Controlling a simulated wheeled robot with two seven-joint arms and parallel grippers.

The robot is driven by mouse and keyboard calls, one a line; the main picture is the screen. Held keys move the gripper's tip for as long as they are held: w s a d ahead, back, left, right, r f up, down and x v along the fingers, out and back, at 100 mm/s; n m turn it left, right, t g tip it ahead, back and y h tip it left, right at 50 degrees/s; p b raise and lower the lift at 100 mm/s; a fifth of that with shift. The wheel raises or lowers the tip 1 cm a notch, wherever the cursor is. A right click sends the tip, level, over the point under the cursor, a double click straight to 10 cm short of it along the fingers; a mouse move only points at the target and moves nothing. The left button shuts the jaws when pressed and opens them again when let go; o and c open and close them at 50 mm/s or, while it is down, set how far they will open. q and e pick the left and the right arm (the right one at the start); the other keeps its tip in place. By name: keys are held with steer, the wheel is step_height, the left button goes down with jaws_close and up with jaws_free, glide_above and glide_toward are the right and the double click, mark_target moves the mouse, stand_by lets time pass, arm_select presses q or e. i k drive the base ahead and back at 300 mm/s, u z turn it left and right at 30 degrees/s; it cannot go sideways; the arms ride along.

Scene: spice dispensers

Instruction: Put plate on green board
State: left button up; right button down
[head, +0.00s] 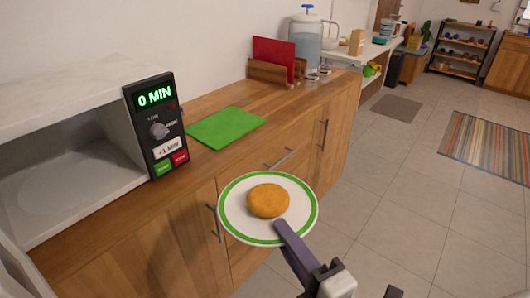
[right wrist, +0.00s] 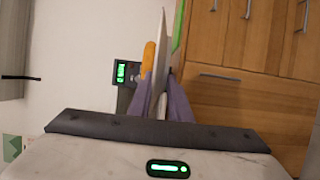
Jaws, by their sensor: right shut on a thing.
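A white plate with a green rim (head: 233,214) carries a round orange-brown patty (head: 268,201). My right gripper (head: 282,229) is shut on the plate's near edge and holds it level in front of the cabinet. In the right wrist view the plate (right wrist: 161,60) shows edge-on between the purple fingers (right wrist: 160,95), with the patty (right wrist: 149,55) on one side. The green board (head: 226,127) lies flat and bare on the wooden counter, beyond the plate and up to its left. A green edge also shows in the right wrist view (right wrist: 178,25). My left gripper is not in view.
An open microwave (head: 75,150) reading 0 MIN stands left of the board on the counter (head: 205,98). A red board in a wooden rack (head: 273,60) and a water dispenser (head: 306,42) stand farther back. Bare counter lies around the green board. Cabinet handles stick out below the counter.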

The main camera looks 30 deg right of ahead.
mark_target(222, 127)
steer(key=k, duration=0.5)
steer(key=z, duration=2.1)
steer(key=i, duration=1.55)
steer(key=u, duration=3.3)
